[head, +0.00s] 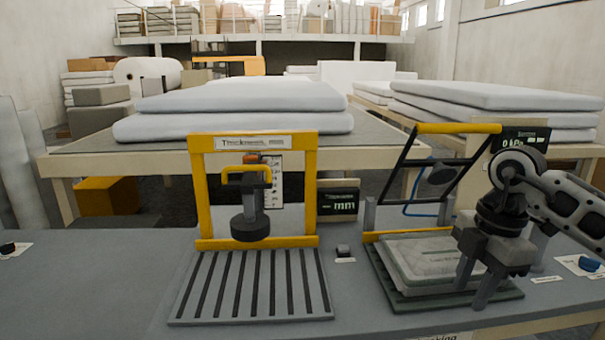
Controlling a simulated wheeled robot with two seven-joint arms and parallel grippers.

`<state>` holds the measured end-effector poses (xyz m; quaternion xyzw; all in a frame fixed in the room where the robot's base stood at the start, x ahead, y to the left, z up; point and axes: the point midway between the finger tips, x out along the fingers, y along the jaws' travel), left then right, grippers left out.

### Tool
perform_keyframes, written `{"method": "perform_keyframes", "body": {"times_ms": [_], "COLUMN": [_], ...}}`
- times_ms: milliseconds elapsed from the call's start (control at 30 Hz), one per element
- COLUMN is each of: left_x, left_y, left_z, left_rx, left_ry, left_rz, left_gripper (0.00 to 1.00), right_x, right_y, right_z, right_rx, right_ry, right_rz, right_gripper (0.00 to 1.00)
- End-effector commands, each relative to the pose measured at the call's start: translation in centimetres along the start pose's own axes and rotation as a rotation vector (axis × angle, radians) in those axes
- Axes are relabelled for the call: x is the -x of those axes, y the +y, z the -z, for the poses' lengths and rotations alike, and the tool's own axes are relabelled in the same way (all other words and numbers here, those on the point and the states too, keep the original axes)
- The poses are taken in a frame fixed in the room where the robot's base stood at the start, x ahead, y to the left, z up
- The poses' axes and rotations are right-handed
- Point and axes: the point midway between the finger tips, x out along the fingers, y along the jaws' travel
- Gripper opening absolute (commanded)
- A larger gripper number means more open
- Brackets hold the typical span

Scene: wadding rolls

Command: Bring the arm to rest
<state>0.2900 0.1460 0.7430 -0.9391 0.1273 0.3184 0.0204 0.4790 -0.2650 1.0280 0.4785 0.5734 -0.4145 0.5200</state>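My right arm comes in from the right, and its gripper (475,292) hangs fingers-down over the right side of the burst tester's base. Its two fingers are apart, with a gap between them and nothing visibly clamped. A pale grey padded sample (425,258) lies on the dark base plate (400,303) behind and left of the fingers. I cannot tell whether a finger touches it. My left gripper is not in view.
A yellow thickness gauge (198,190) with a dark round foot and slotted plate (250,290) stands left of centre. The tester's frame has a yellow top bar (458,128). A blue knob (589,264) is at right. The bench's left side (90,290) is mostly clear.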

Motion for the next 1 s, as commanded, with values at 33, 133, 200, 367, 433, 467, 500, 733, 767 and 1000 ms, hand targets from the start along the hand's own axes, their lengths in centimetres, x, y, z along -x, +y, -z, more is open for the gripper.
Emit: {"method": "perform_keyframes", "body": {"times_ms": [33, 133, 200, 367, 433, 467, 500, 733, 767, 1000], "left_x": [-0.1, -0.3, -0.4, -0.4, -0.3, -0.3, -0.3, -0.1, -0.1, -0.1], "left_y": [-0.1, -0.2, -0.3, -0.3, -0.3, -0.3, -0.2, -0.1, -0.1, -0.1], "left_z": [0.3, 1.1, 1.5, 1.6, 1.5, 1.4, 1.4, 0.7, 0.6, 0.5], "left_rx": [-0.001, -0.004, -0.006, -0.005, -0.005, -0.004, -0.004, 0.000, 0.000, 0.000], "left_ry": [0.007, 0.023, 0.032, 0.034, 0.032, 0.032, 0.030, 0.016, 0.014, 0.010], "left_rz": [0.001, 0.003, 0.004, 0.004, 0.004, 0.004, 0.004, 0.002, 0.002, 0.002], "left_gripper": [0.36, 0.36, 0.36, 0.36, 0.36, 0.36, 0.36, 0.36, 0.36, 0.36], "right_x": [-1.0, -2.5, -3.6, -6.1, -7.1, -7.4, -7.7, -5.1, -4.9, -10.7], "right_y": [0.0, 0.1, 0.0, -0.6, -1.1, -1.4, -2.0, -2.7, -2.4, -1.3], "right_z": [1.2, 3.5, 5.5, 11.1, 14.4, 16.0, 18.4, 26.8, 26.7, 19.4], "right_rx": [0.041, 0.122, 0.181, 0.330, 0.397, 0.424, 0.455, 0.266, 0.192, -0.636], "right_ry": [0.044, 0.136, 0.213, 0.447, 0.595, 0.673, 0.794, 1.443, 1.488, 1.388], "right_rz": [0.003, -0.005, -0.015, -0.059, -0.099, -0.125, -0.171, -0.658, -0.731, -1.112], "right_gripper": [0.32, 0.32, 0.32, 0.32, 0.32, 0.32, 0.32, 0.32, 0.32, 0.32]}}
